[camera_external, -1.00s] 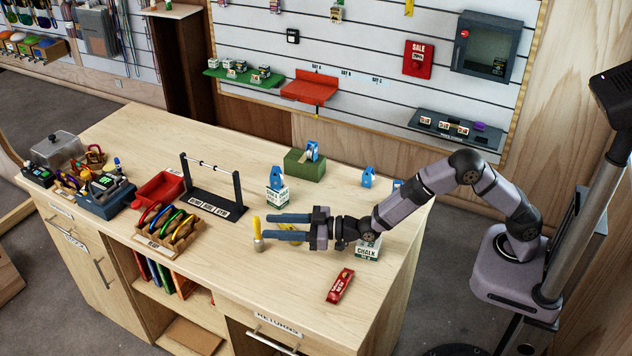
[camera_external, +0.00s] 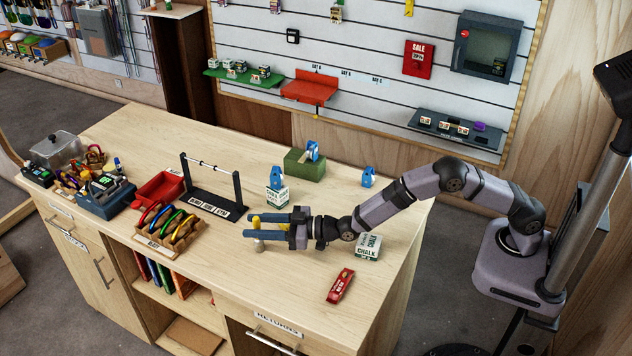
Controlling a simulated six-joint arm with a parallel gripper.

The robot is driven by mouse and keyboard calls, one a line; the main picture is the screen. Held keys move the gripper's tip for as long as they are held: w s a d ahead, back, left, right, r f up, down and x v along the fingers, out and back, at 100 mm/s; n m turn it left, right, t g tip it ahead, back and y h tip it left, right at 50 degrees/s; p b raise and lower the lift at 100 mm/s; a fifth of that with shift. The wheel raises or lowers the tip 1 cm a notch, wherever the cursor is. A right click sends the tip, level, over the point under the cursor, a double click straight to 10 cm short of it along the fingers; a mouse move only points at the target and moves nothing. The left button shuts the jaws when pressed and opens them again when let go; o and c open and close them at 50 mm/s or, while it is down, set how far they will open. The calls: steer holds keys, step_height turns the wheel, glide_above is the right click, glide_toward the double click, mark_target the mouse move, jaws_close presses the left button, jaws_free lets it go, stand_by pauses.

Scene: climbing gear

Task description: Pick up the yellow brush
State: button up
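My gripper (camera_external: 258,226) reaches in level from the right, low over the counter. Its two blue fingers are apart, and the brush's yellow handle is at their tips, seemingly between them. The fingers partly cover the handle. I cannot tell whether either finger touches it.
A white-green chalk box (camera_external: 367,247) is below my forearm, and a red packet (camera_external: 340,285) lies in front. A black stand (camera_external: 215,202) and a wooden rack (camera_external: 170,236) are to the left.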

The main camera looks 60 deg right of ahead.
jaws_close()
step_height(320, 180, up, 10)
steer(key=shift+r+b, duration=0.1)
steer(key=shift+b, duration=1.05)
